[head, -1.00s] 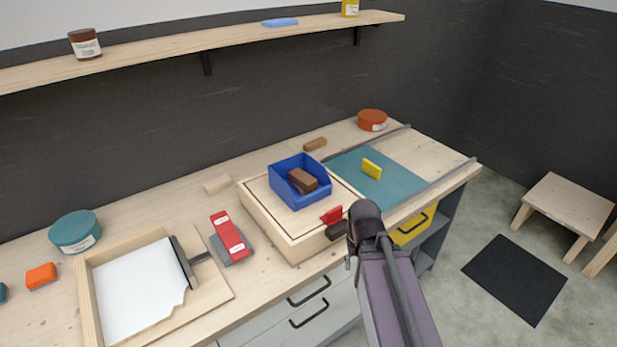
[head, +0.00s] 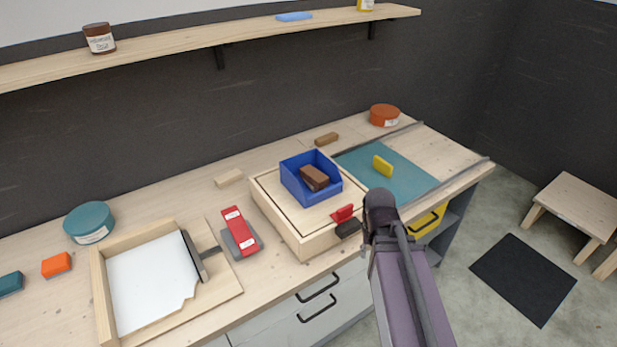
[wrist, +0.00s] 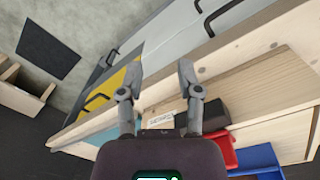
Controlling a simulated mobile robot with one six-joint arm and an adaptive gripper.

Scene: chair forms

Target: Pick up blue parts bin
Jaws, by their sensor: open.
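The blue parts bin (head: 291,183) sits upright on top of a wooden box (head: 278,222) on the workbench. A brown block (head: 314,177) lies inside the bin. In the wrist view only part of the blue bin (wrist: 262,158) shows, at the lower right. My gripper (wrist: 160,72) is open and empty, with its two fingers spread apart. It is clear of the bin, which lies off to the side of the fingers. In the head view my arm hides the gripper's fingers, to the right of the box's front corner.
A red piece (head: 343,213) and a black piece (head: 348,229) are at the box's front edge, between my arm and the bin. A yellow block (head: 382,166) lies on the teal mat (head: 405,180). A shelf (head: 200,40) runs above.

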